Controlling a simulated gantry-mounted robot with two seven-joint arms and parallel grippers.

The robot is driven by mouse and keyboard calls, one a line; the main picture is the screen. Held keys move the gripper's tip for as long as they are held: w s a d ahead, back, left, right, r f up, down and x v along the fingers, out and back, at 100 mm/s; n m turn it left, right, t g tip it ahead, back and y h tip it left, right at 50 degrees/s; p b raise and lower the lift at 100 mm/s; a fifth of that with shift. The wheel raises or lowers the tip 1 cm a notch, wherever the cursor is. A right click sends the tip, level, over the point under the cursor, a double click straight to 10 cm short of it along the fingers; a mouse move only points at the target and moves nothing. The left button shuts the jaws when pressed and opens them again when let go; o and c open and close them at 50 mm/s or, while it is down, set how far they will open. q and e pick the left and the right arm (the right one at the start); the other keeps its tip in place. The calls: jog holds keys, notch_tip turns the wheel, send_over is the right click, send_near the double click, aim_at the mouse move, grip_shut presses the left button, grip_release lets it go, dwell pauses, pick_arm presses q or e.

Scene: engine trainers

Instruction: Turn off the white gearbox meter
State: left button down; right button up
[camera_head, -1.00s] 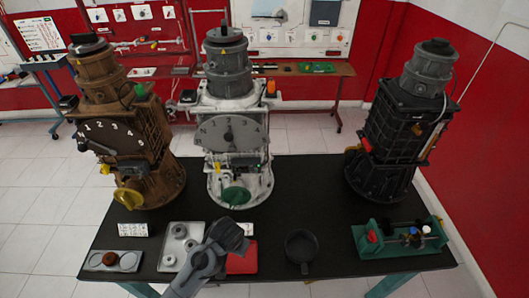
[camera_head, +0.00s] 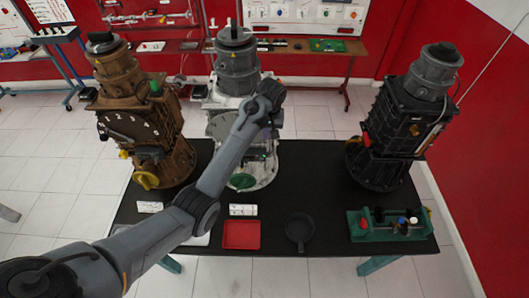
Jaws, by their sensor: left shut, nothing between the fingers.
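The white gearbox (camera_head: 262,175) stands upright at the back middle of the black table, with a grey cylindrical top. Its grey meter dial (camera_head: 217,124) faces me on the left of its body. My left arm crosses in front of it and hides much of the dial, including its knob. My left gripper (camera_head: 270,95) is shut and empty at the upper right front of the white gearbox, right of the dial. I cannot tell whether it touches the gearbox. A green part (camera_head: 243,181) sits low on the gearbox front. My right gripper is not in view.
A brown gearbox (camera_head: 167,120) with a numbered dial stands left, a black gearbox (camera_head: 395,128) right. A red tray (camera_head: 241,235), a black pan (camera_head: 299,229) and a green rack (camera_head: 390,234) lie along the front of the black table (camera_head: 315,185). The table between the white and black gearboxes is clear.

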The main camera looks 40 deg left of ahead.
pick_arm(q)
jog(key=shift+f, duration=0.15)
jog(key=p, duration=0.2)
send_over(262, 160)
notch_tip(262, 160, down, 12)
jog(key=shift+s+d+f, duration=0.3)
jog(key=shift+d+f, duration=0.05)
jog(key=shift+f, duration=0.3)
